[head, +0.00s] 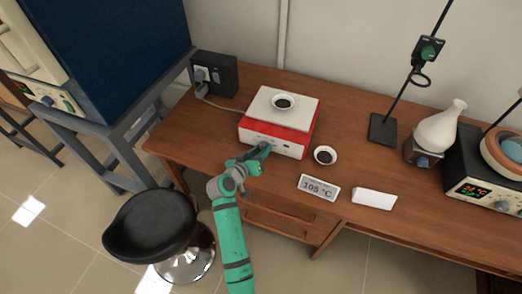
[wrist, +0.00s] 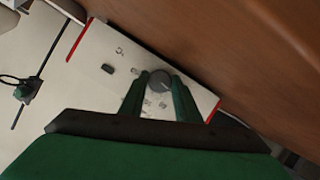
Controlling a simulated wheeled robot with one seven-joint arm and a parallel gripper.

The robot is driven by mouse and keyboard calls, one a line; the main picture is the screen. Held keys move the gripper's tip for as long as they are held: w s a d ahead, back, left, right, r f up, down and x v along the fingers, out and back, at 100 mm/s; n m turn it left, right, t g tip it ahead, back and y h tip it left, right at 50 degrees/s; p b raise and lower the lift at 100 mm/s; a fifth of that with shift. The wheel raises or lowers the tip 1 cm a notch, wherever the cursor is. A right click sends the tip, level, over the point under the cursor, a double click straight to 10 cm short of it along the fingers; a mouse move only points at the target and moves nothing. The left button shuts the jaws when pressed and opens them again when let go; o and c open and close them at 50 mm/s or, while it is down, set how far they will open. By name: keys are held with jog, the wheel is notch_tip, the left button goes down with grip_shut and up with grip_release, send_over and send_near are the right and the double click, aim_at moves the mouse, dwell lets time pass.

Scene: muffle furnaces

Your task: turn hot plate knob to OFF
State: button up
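The hot plate (head: 285,107) is a red box with a white top, near the back of the wooden desk. In the wrist view its white front panel (wrist: 95,62) shows a round grey knob (wrist: 160,81), a small dark element to the left and faint markings. My gripper (head: 266,148) is at the front face of the hot plate, at its left part. In the wrist view its two green fingers (wrist: 160,88) lie on either side of the knob, very close to it. I cannot tell whether they touch it. The knob's pointer direction is unclear.
A dish with dark contents (head: 284,102) sits on the hot plate, and another (head: 325,155) stands right of it. A 105 °C display (head: 319,188) and a white block (head: 374,198) lie near the front edge. A black stool (head: 150,228) stands left of my arm.

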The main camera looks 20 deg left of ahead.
jog(key=o, duration=0.3)
jog(key=shift+o, duration=0.2)
jog(key=shift+s, duration=0.15)
jog(key=v, duration=1)
jog(key=shift+s+r, duration=0.15)
jog(key=shift+s, duration=0.15)
